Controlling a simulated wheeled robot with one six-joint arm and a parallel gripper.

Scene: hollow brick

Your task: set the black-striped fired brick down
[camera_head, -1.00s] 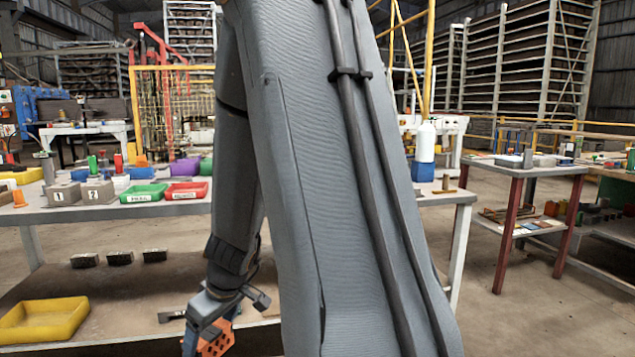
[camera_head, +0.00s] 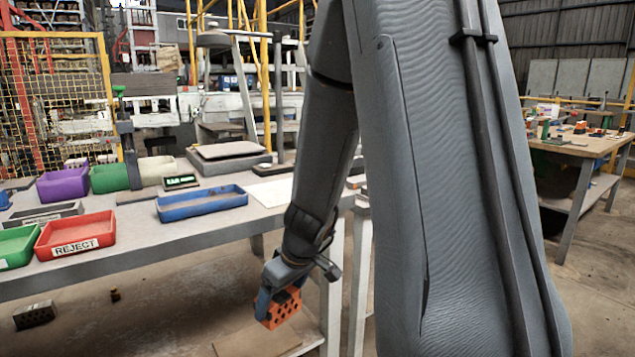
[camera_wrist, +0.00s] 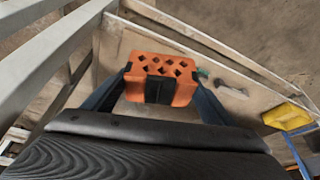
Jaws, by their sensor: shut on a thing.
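The fired brick (camera_head: 278,308) is orange with rows of holes. My gripper (camera_head: 277,293) is shut on it and holds it in the air in front of the table, below the tabletop's height. In the wrist view the brick (camera_wrist: 161,78) sits between the two fingers, its holed face showing, with a black stripe on the near side. A wooden lower shelf board (camera_wrist: 200,65) shows below and beyond it. My arm hides part of the table's right end.
On the tabletop (camera_head: 130,248) stand a red tray marked REJECT (camera_head: 75,236), a blue tray (camera_head: 202,203), and green and purple trays. A dark holed brick (camera_head: 34,315) lies low at the left. A yellow tray (camera_wrist: 287,116) shows in the wrist view.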

